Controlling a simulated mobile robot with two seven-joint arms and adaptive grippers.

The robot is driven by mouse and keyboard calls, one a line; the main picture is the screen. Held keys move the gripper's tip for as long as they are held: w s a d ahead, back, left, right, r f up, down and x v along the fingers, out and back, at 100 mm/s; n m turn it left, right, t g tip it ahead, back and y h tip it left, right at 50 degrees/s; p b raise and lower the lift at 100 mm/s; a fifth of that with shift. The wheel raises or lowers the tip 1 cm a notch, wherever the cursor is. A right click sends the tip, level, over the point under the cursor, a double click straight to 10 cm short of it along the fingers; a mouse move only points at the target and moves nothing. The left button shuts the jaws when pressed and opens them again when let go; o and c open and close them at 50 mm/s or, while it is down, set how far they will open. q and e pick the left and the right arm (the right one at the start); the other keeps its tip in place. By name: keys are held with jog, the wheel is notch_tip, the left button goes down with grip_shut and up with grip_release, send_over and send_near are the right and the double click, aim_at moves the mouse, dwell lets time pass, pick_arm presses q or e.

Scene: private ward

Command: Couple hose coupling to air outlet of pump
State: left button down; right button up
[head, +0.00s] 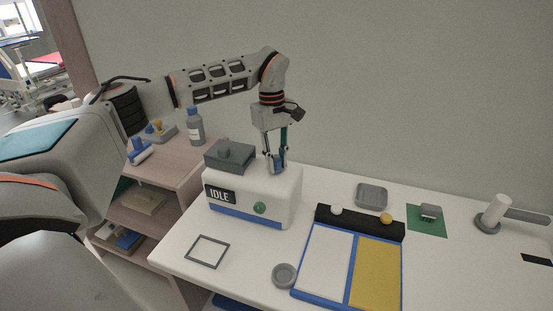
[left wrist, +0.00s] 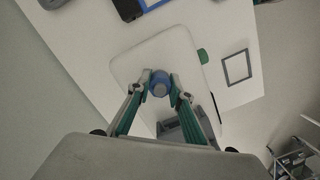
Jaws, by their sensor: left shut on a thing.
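The pump (head: 285,200) is a white box with an "IDLE" display, a blue stripe and a green button, standing on the white table; its top also shows in the left wrist view (left wrist: 125,70). My left gripper (head: 275,160) points down over the right part of the pump's top. It is shut on a blue round piece, which looks like the hose coupling (left wrist: 160,83). In the head view the fingers partly cover the coupling (head: 280,157). The air outlet cannot be made out; whether the coupling touches it, I cannot tell. My right gripper is not in view.
A grey frame (head: 207,251), a round grey dish (head: 284,275) and a blue-edged board (head: 328,262) lie in front. A bottle (head: 195,127) stands on the wooden shelf unit.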

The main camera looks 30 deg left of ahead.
pick_arm(q)
jog(key=shift+s+f, duration=0.1)
jog(key=shift+f, duration=0.1)
jog(key=shift+f, duration=0.5)
jog(key=c, duration=1.7)
grip_release()
jog(key=r, duration=0.7)
jog(key=a+r, duration=0.1)
jog(key=r, duration=0.3)
jog(key=shift+w+a, duration=0.1)
jog(key=shift+w, duration=0.25)
notch_tip(320, 180, up, 5)
jog(key=shift+f, duration=0.1)
